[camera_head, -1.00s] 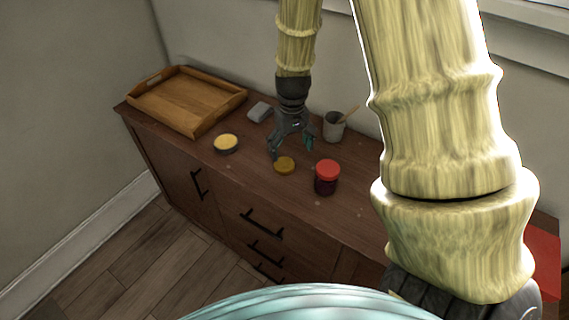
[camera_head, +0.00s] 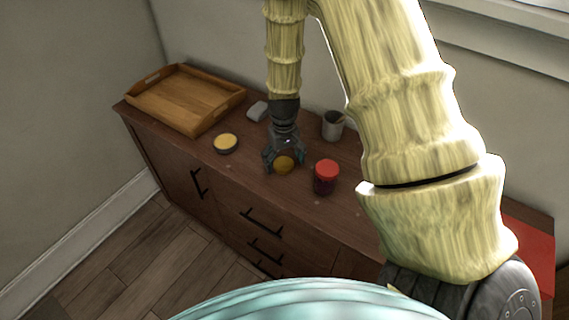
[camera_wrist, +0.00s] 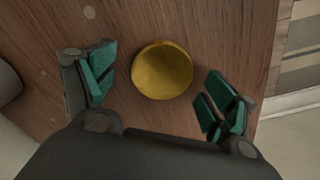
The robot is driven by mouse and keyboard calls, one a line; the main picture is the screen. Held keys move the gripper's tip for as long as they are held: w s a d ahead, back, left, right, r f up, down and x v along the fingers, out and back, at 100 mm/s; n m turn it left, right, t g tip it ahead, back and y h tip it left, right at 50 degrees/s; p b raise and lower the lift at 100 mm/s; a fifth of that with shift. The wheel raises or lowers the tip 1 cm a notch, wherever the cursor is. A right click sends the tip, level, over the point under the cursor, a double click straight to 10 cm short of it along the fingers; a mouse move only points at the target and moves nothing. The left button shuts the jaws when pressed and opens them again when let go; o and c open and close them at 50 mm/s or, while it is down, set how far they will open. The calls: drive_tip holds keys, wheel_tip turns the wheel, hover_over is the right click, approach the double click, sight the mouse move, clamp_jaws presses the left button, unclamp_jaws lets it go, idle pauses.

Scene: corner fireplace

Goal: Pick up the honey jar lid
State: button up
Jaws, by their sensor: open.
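The honey jar lid appears to be the round, golden-yellow disc (camera_head: 284,165) lying on the brown cabinet top, left of a red-capped jar. In the wrist view the lid (camera_wrist: 162,70) lies between my two spread fingers, touching neither as far as I can see. My gripper (camera_head: 284,159) points down over the lid and is open and empty, with its green-padded fingers at either side. Its height above the wood is hard to judge.
A dark jar with a red cap (camera_head: 325,177) stands close right of my gripper. A yellow-topped tin (camera_head: 225,144) is to the left, a wooden tray (camera_head: 150,111) farther left. A grey cup (camera_head: 332,126) and small grey block (camera_head: 258,110) stand behind. The cabinet's front edge is near.

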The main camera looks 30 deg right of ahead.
drive_tip(key=shift+w+a, duration=0.1)
drive_tip(key=shift+c, duration=0.4)
drive_tip(key=c, duration=0.7)
